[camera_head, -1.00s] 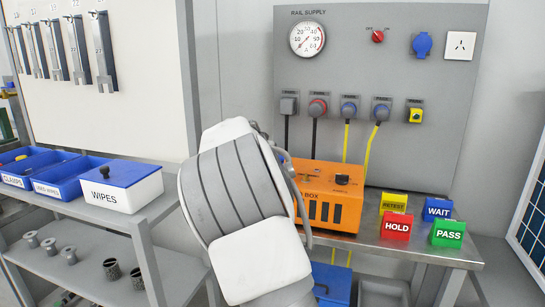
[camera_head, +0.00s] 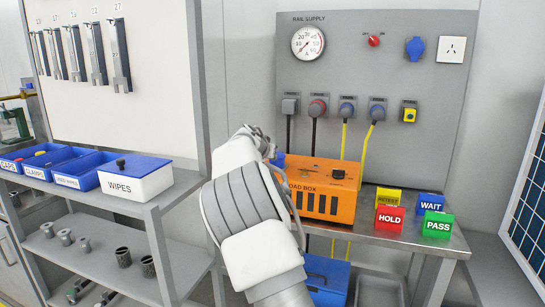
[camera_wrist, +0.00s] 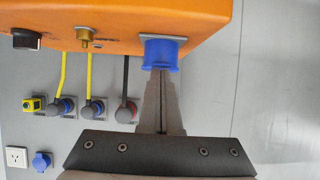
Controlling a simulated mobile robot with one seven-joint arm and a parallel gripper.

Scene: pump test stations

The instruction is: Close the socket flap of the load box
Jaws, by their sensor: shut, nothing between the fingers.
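The orange load box (camera_head: 322,205) stands on the bench below the rail supply panel, partly hidden by my arm. Its blue socket (camera_wrist: 160,53) sticks out from the orange face in the wrist view, on a grey mounting plate. A bit of blue (camera_head: 278,160) also shows at the box's left end in the head view. I cannot clearly tell the flap from the socket body or how far it stands open. My gripper (camera_wrist: 161,78) is shut and empty, its fingertips right at the blue socket; I cannot tell whether they touch. In the head view my arm hides the fingertips.
A black knob (camera_wrist: 26,40) and a brass fitting (camera_wrist: 85,36) sit on the box. Yellow and black cables hang from the panel plugs. HOLD (camera_head: 389,219), PASS (camera_head: 437,224), WAIT (camera_head: 430,206) and RETEST (camera_head: 388,197) blocks stand right of the box. A shelf with a WIPES box (camera_head: 135,180) is left.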

